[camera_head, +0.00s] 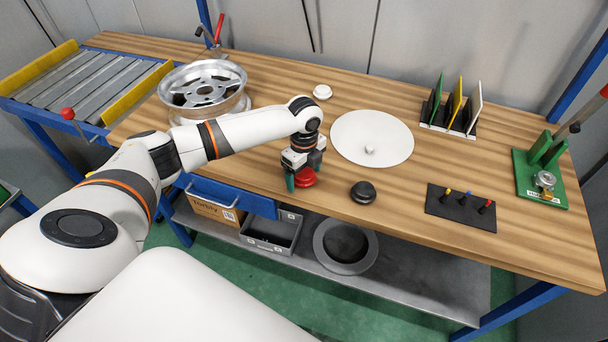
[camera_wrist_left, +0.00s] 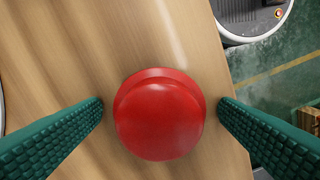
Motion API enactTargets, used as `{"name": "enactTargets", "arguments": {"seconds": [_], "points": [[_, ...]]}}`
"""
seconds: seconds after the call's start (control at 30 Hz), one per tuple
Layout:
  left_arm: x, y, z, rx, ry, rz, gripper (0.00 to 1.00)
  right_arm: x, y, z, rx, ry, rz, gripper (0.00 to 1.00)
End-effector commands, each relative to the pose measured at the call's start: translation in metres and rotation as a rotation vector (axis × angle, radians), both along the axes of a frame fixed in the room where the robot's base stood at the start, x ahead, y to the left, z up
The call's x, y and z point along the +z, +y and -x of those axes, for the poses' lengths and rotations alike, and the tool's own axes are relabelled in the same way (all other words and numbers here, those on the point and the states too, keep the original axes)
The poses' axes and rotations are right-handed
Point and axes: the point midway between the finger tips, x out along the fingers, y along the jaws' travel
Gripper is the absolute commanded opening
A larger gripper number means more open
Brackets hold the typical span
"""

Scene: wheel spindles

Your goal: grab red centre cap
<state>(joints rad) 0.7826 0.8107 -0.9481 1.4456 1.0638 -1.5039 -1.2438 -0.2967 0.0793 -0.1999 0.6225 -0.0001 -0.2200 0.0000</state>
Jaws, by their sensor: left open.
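The red centre cap (camera_head: 306,178) sits on the wooden table near its front edge. In the left wrist view the red cap (camera_wrist_left: 160,115) fills the middle, round and domed. My left gripper (camera_head: 303,182) is over the cap, pointing down. Its green padded fingers are open, one on each side of the cap; a gap shows between the cap and each fingertip in the left wrist view (camera_wrist_left: 160,108). My right gripper is not in view.
A black cap (camera_head: 363,192) lies right of the red one, and a white cap (camera_head: 322,91) lies farther back. A white disc with a small post (camera_head: 372,138) is behind. A wheel rim (camera_head: 203,88) stands at the left. A black tool holder (camera_head: 460,208) is to the right.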

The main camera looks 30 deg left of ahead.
Motion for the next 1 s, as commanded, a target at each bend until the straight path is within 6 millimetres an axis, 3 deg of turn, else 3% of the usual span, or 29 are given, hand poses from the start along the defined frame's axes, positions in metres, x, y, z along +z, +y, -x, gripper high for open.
{"name": "enactTargets", "arguments": {"seconds": [0.17,0.4,0.47,0.77,1.0], "points": [[0.000,0.000,0.000,0.000,0.000,0.000,0.82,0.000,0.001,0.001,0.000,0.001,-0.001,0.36],[0.000,0.000,0.000,0.000,0.000,0.000,0.43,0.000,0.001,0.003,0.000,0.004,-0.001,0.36],[0.000,0.000,0.000,0.000,-0.001,0.000,0.37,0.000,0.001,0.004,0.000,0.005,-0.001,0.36],[0.008,0.000,-0.001,0.000,-0.003,-0.001,0.36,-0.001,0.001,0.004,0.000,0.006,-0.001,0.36],[0.052,0.000,-0.001,-0.001,-0.006,0.000,0.36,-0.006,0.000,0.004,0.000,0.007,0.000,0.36]]}}
